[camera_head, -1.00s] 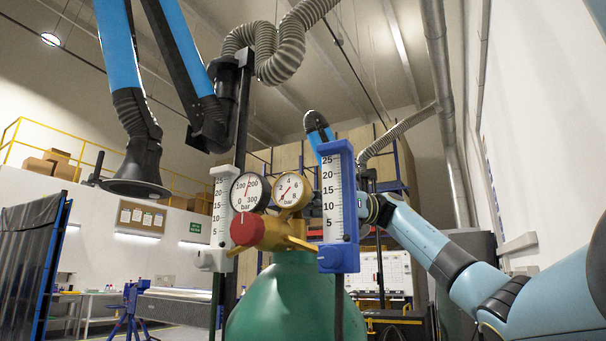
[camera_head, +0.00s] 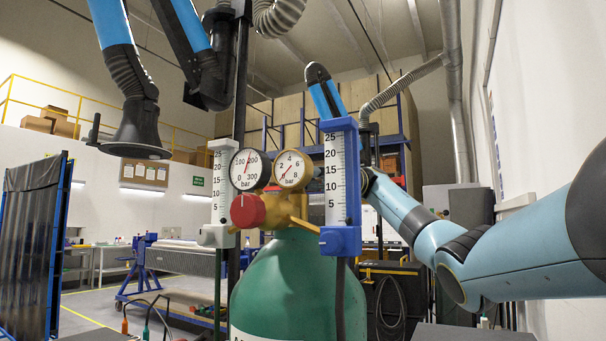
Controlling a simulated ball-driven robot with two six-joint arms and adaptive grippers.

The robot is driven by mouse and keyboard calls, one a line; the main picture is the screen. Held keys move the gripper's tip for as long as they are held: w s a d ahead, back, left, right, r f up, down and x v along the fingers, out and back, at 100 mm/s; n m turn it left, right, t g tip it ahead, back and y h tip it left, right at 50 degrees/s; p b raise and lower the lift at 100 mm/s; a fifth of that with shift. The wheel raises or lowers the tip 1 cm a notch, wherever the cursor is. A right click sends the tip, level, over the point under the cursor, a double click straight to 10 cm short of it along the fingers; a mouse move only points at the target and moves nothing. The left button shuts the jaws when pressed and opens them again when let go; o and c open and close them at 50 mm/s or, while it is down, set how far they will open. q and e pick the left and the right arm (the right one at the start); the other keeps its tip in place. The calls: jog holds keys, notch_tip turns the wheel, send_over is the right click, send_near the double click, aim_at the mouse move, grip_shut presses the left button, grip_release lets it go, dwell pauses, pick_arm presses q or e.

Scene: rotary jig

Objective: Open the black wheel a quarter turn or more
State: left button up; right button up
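A green gas cylinder (camera_head: 283,290) stands in the middle, topped by a brass regulator (camera_head: 283,209) with a red knob (camera_head: 247,210). A black-rimmed gauge (camera_head: 250,169) and a brass-rimmed gauge (camera_head: 291,170) sit above it. A white-based flowmeter (camera_head: 222,190) is at left and a blue flowmeter (camera_head: 341,190) at right. I cannot make out a black wheel. My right arm comes in from the right and passes behind the blue flowmeter; its gripper is hidden. My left gripper is out of view.
A black extraction hood (camera_head: 136,128) hangs at upper left on a blue arm. A dark welding curtain (camera_head: 33,240) stands at far left. A blue-legged bench (camera_head: 180,262) is behind at left. Open floor (camera_head: 90,315) lies at lower left.

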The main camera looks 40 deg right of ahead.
jog(key=o, duration=1.2)
notch_tip(320, 180, up, 10)
jog(key=shift+c, duration=0.2)
